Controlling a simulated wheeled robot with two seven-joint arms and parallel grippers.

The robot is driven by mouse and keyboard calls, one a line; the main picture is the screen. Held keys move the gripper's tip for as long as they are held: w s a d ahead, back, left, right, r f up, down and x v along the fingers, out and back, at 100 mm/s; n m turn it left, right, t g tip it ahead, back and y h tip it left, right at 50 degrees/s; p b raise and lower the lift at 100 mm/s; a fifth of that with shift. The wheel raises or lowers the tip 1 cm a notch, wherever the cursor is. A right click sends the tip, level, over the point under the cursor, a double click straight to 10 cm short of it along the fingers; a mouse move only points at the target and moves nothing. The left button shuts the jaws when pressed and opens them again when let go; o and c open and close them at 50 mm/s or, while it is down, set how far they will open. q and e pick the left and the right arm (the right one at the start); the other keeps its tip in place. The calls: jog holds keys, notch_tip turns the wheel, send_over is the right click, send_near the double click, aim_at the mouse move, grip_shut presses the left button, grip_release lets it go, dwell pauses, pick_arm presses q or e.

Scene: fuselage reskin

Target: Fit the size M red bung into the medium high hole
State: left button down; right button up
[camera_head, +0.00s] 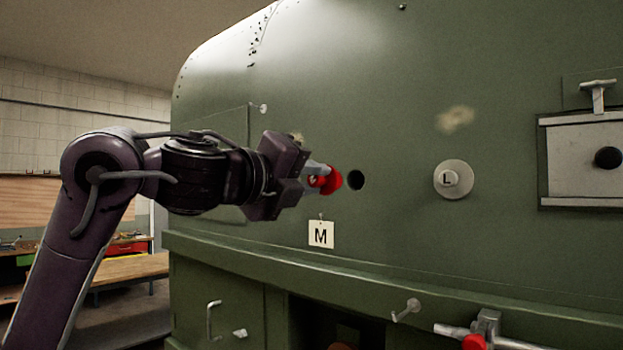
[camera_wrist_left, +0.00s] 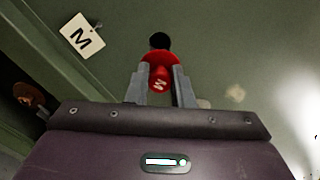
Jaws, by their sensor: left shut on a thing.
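The red bung (camera_head: 329,180) is held between the fingers of my left gripper (camera_head: 314,177), which is shut on it. The dark round hole (camera_head: 356,180) in the green fuselage skin lies just right of the bung in the head view. In the left wrist view the hole (camera_wrist_left: 159,41) shows just beyond the bung's far end, partly hidden by it. The bung appears to be outside the hole. My right gripper is out of view.
An M tag (camera_head: 320,234) hangs below the hole. A grey panel with a black knob (camera_head: 608,158) is at far right. A ledge (camera_head: 400,274) with handles runs below.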

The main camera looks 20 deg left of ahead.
aim_at(330, 179)
pick_arm(q)
jog(key=shift+w, duration=0.3)
jog(key=shift+w+d+r+p, duration=0.1)
jog(key=shift+w+d+p, duration=0.15)
jog(key=shift+w+p, duration=0.35)
jog(key=shift+p+x, duration=0.4)
jog(key=shift+x, duration=0.65)
jog(key=shift+w+d, duration=0.2)
jog(key=shift+w, duration=0.4)
jog(key=c, duration=1.8)
grip_release()
grip_shut()
jog(key=shift+p, duration=0.4)
jog(key=shift+w+d, duration=0.15)
jog(key=shift+w, duration=0.1)
